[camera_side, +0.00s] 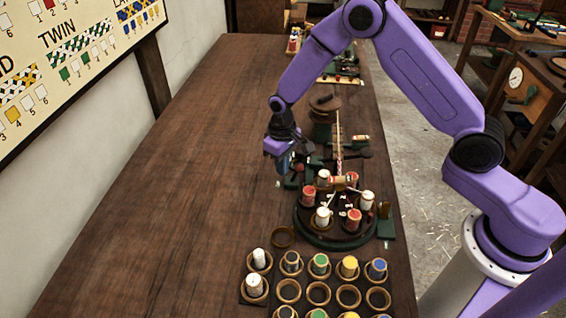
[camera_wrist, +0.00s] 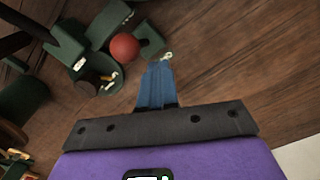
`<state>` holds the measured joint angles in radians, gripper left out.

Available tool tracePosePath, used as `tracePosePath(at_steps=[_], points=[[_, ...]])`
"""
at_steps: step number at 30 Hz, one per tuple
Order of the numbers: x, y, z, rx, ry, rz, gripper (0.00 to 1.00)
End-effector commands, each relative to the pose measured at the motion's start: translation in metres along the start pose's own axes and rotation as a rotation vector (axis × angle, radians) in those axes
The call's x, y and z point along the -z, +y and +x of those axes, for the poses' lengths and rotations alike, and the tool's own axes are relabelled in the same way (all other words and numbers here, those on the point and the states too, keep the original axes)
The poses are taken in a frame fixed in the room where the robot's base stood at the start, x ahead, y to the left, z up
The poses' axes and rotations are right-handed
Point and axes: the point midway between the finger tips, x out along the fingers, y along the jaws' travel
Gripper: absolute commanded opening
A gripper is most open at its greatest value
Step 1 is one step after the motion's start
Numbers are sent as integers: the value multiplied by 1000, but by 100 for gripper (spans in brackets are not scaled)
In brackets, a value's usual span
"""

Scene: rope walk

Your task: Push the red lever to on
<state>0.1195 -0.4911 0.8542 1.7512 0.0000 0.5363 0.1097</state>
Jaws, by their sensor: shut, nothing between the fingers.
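The red ball knob (camera_wrist: 124,47) of the lever shows in the wrist view, among dark green machine blocks (camera_wrist: 66,44). My gripper (camera_wrist: 160,62) is shut and empty, its blue fingers together just right of the knob in the picture. A small gap shows between the knob and the fingers. In the side view my gripper (camera_side: 283,166) hangs low at the left side of the green rope machine.
A round turntable (camera_side: 331,240) with red and white bobbins stands in front of the machine. Several bobbins in ring holders (camera_side: 318,267) fill the near end of the table. The wooden table (camera_side: 190,190) is bare to the left. A pattern board (camera_side: 75,60) hangs on the wall.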

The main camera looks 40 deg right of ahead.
Motion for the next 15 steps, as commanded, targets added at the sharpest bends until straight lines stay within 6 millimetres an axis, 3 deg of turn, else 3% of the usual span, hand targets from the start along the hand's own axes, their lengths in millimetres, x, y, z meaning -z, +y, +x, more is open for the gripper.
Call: tracePosePath(at_steps=[15], points=[[11,-6,-4,0,1,1,0]])
